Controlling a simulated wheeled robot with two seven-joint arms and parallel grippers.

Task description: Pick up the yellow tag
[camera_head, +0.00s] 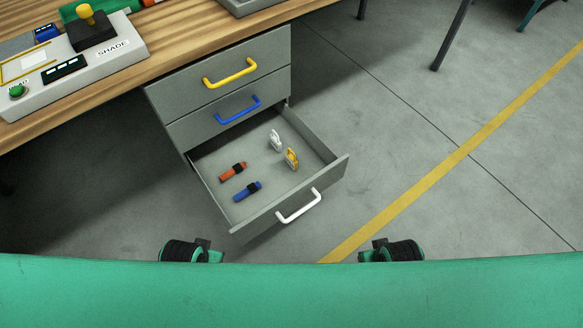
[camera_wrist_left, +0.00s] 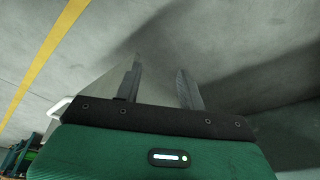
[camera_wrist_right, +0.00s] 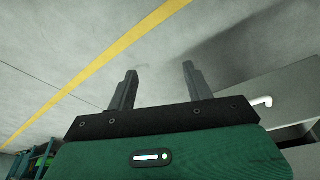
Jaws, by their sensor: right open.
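The yellow tag (camera_head: 291,159) stands in the open bottom drawer (camera_head: 322,176), toward its right side, in the head view. A white tag (camera_head: 275,140) of similar shape stands just behind it. My left gripper (camera_wrist_left: 160,70) is open and empty in the left wrist view, with its two fingers apart. My right gripper (camera_wrist_right: 160,70) is open and empty in the right wrist view. Neither gripper touches the tag. The fingers do not show clearly in the head view, where only dark and green parts of my arms show at the bottom edge.
An orange roll (camera_head: 232,171) and a blue roll (camera_head: 247,191), each with a black band, lie left in the drawer. The drawer has a white handle (camera_head: 299,206). Two shut drawers with yellow (camera_head: 230,73) and blue handles (camera_head: 238,110) are above. A control box (camera_head: 75,62) stands on the wooden desk.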

